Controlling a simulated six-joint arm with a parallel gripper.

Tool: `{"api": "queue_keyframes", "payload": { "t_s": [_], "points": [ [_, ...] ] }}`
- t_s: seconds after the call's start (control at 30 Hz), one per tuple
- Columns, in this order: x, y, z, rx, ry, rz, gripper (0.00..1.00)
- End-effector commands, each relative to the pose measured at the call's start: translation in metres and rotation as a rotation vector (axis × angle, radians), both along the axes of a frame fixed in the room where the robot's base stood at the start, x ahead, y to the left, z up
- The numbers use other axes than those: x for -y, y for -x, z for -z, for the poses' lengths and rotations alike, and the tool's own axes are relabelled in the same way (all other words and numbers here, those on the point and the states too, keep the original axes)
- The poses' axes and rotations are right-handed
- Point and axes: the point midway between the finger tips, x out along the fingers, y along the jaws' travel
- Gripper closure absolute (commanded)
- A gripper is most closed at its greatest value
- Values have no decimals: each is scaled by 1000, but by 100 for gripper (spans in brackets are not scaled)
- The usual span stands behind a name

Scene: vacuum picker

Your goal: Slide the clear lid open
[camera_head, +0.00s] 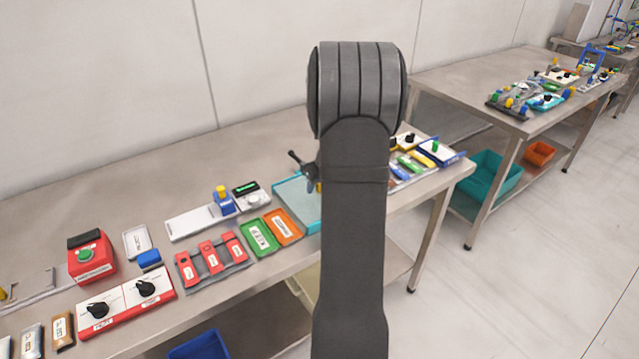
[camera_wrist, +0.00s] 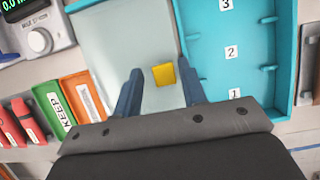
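The clear lid (camera_wrist: 115,45) is a pale see-through panel over the left part of a teal tray (camera_wrist: 286,60) in the wrist view. A small yellow tab (camera_wrist: 163,75) stands on the lid. My gripper (camera_wrist: 160,68) is open, with one blue finger on each side of the tab and a gap on both sides. Right of the lid, uncovered tray floor shows labels 1, 2 and 3.
Orange (camera_head: 284,226) and green KEEP (camera_head: 259,237) trays lie beside the teal tray. A grey device with a knob (camera_head: 251,197) stands behind them. Red holders (camera_head: 212,258) and a red switch panel (camera_head: 126,300) are further left. The back of the table is clear.

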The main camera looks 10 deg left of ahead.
Motion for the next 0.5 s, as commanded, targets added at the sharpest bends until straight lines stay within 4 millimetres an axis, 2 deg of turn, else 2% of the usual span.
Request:
{"api": "queue_keyframes", "payload": {
  "t_s": [0.13, 0.27, 0.5],
  "points": [
    [1, 0, -2, 2, 1, 1, 62],
    [4, 2, -12, 4, 0, 1, 62],
    [17, 15, -58, 8, -1, 2, 62]
  ]
}}
